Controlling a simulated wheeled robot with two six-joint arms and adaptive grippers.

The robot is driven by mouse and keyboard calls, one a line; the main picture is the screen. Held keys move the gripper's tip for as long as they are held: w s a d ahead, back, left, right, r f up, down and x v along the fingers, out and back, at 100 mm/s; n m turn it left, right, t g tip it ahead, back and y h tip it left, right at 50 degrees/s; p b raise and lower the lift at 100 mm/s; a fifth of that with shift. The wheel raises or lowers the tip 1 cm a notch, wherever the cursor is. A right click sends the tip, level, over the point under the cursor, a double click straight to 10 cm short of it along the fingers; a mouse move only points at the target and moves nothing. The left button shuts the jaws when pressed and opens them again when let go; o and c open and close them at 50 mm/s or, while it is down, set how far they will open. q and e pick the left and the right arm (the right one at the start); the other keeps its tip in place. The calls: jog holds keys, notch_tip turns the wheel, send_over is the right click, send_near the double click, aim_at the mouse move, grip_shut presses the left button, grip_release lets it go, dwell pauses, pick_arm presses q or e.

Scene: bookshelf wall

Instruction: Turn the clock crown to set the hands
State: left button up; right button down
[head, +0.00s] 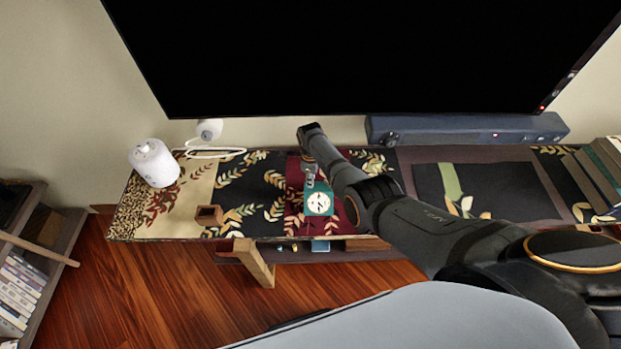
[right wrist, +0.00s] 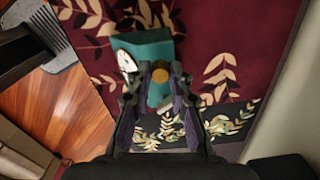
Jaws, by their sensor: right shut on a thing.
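A teal box-shaped clock (head: 319,201) with a round cream face and dark hands stands near the front edge of the patterned cabinet top. In the right wrist view the clock's teal body (right wrist: 158,54) lies just beyond the fingertips, with its pale face turned to the left. A round brass-coloured crown (right wrist: 160,75) sits between the fingers. My right gripper (right wrist: 160,72) is shut on the crown, and in the head view the right gripper (head: 309,179) is at the clock's back side. My left gripper is not in view.
A dark soundbar (head: 465,129) lies behind my right arm, under a large black screen (head: 360,50). Books (head: 600,165) stand at the right.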

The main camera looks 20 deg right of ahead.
jog(key=shift+m, duration=0.6)
jog(key=c, duration=1.2)
grip_release()
jog(key=shift+r, duration=0.1)
notch_tip(320, 180, up, 12)
